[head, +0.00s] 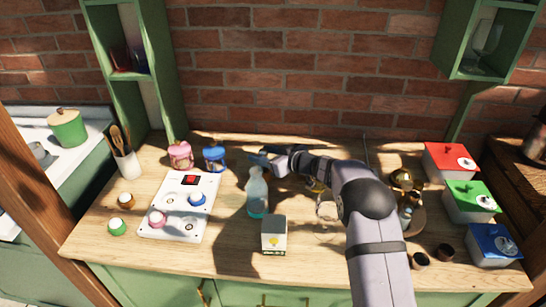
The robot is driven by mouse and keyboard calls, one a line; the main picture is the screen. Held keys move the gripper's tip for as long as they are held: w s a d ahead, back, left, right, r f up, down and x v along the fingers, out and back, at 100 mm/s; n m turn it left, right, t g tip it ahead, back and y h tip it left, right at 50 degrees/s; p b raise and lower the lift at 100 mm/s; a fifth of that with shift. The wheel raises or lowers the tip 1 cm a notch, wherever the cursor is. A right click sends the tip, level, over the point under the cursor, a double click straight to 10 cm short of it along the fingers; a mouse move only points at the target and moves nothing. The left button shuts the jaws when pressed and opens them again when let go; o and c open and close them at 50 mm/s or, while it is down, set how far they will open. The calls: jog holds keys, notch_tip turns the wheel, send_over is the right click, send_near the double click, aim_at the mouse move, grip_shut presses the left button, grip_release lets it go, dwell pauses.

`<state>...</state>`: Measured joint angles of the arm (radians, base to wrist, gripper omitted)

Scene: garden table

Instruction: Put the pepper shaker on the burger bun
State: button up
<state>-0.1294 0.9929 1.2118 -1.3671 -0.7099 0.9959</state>
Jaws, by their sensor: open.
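My gripper (262,160) is open at the back middle of the wooden table, reached over from the right by my arm. It is small and dark in this view, and I cannot tell whether anything lies between its fingers. A brown rounded thing (402,178), possibly the burger bun, is to the right of my arm. A small shaker-like thing (406,213) stands just in front of it, partly hidden by my arm. I cannot make out for certain which thing is the pepper shaker.
A spray bottle (257,193) and a carton (274,235) stand mid-table. A white board with knobs (180,207) and pink (181,155) and blue (214,158) jars are left. Red (445,157), green (463,202) and blue (490,245) boxes line the right edge.

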jog(key=b+v, duration=0.1)
jog(key=v, duration=1.1)
jog(key=shift+b, duration=0.35)
jog(key=shift+r, duration=0.1)
